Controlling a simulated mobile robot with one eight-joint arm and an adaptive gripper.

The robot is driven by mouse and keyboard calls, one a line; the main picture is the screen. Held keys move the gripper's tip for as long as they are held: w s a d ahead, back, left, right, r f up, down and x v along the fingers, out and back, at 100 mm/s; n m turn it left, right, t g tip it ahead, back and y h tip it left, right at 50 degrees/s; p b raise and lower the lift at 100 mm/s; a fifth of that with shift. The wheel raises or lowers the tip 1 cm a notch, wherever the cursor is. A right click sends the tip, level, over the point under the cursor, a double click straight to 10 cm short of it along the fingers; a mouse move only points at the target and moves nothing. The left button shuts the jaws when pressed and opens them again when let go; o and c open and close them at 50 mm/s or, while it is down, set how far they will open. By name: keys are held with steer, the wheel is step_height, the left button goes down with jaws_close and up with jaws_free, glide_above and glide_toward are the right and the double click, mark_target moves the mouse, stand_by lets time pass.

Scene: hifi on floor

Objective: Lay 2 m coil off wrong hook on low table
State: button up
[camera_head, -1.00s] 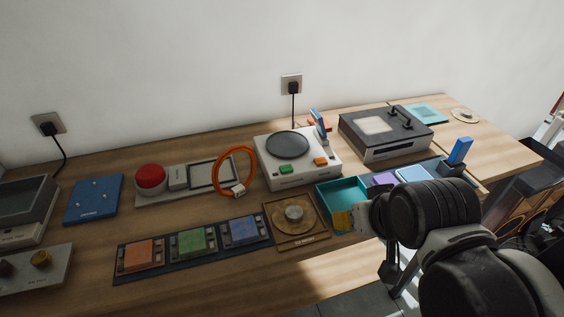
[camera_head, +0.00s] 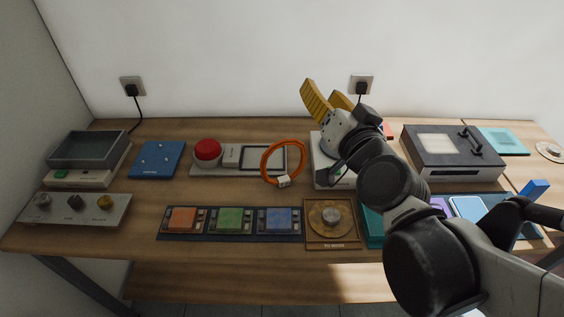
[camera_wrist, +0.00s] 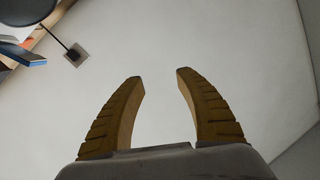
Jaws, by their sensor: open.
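An orange coil (camera_head: 265,163) with a white tag (camera_head: 284,181) stands upright as a ring on the wooden table, left of my arm. No hook shows near it in these frames. My gripper (camera_head: 328,92) is raised above the back of the table, its yellow fingers pointing up and toward the wall. In the wrist view my gripper (camera_wrist: 160,75) is open and empty, with only the wall between its fingers. My gripper is apart from the coil, up and to its right.
A red button (camera_head: 208,149), a blue board (camera_head: 157,160) and a grey open-topped bin (camera_head: 88,148) stand at the left. Coloured blocks (camera_head: 230,220) lie in front, beside a round dial plate (camera_head: 331,236). A dark-topped box (camera_head: 452,151) is at the right. My arm hides part of the white turntable-like device (camera_head: 321,172).

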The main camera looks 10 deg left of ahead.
steer(key=w+a+r+m+t, duration=0.1)
steer(key=a+r+m+t, duration=0.1)
steer(key=a+r+m, duration=0.15)
steer(key=m+g+h+p, duration=0.1)
steer(key=m+g+h, duration=0.1)
steer(key=m+h, duration=0.55)
glide_toward(270, 153)
steer(key=r+n, duration=0.1)
steer(key=shift+g+h, duration=0.35)
steer(key=shift+g, duration=0.05)
steer(key=b+x, duration=0.3)
steer(key=x, duration=0.8)
steer(key=shift+w+a+f, duration=0.15)
steer(key=shift+a, duration=0.05)
jaws_close()
